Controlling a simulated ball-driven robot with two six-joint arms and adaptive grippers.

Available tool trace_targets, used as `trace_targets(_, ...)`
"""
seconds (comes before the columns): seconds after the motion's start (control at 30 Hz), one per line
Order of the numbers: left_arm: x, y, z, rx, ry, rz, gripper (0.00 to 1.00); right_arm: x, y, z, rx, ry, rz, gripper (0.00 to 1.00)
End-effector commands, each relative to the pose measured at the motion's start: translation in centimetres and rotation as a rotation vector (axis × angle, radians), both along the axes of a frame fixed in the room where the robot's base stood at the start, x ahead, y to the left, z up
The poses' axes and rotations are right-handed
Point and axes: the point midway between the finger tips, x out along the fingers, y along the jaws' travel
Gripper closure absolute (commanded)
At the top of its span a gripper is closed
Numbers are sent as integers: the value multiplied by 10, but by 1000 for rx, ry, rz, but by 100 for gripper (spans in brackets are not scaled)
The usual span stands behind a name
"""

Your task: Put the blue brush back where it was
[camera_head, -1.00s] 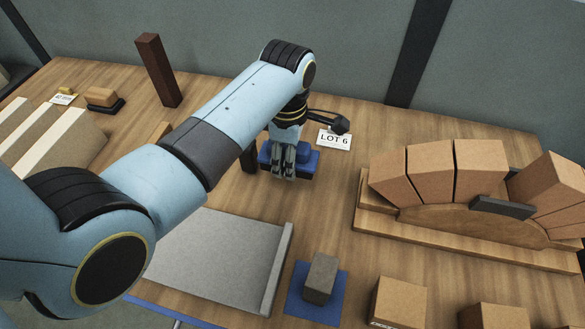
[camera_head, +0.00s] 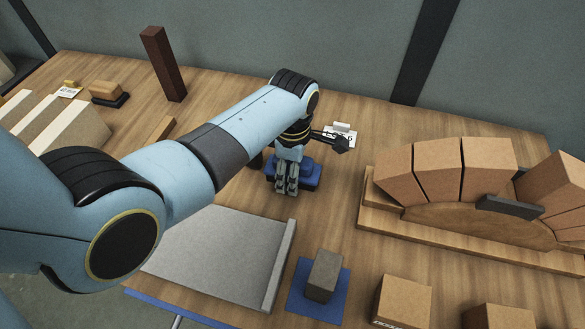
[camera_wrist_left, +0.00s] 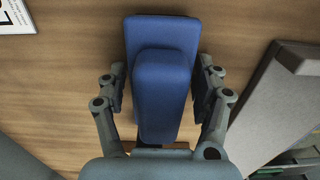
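The blue brush (camera_head: 312,173) is near the middle of the table in the head view, just in front of a white card (camera_head: 341,135). It has a long flat base and a narrower raised handle, and fills the middle of the left wrist view (camera_wrist_left: 163,85). My left gripper (camera_head: 287,182) is over it, pointing down. Whether the brush's underside touches the table is hidden. My right gripper is not in view.
A grey slab with a raised edge (camera_head: 215,255) lies in front. A grey block (camera_head: 324,276) sits on a blue mat (camera_head: 301,303). A wooden arch form with blocks (camera_head: 460,212) stands right. A dark red post (camera_head: 163,65) stands back left.

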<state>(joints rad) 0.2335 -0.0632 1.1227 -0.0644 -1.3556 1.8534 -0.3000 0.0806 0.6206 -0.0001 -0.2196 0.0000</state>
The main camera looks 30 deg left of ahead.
Motion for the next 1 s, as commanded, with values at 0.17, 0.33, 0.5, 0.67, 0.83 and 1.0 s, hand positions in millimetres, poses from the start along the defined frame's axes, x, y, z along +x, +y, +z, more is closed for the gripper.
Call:
trace_targets(0.17,0,0,0,0,0,0,26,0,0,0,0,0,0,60)
trace_targets(0.33,0,0,4,0,-1,0,26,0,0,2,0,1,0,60)
trace_targets(0.5,0,-1,29,-1,-2,0,26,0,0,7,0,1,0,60)
trace_targets(0.67,1,-1,67,-2,-5,0,26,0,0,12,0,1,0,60)
trace_targets(0.83,1,-1,100,-1,-2,0,26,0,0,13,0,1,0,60)
trace_targets(1.0,0,0,119,0,0,0,26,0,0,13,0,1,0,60)
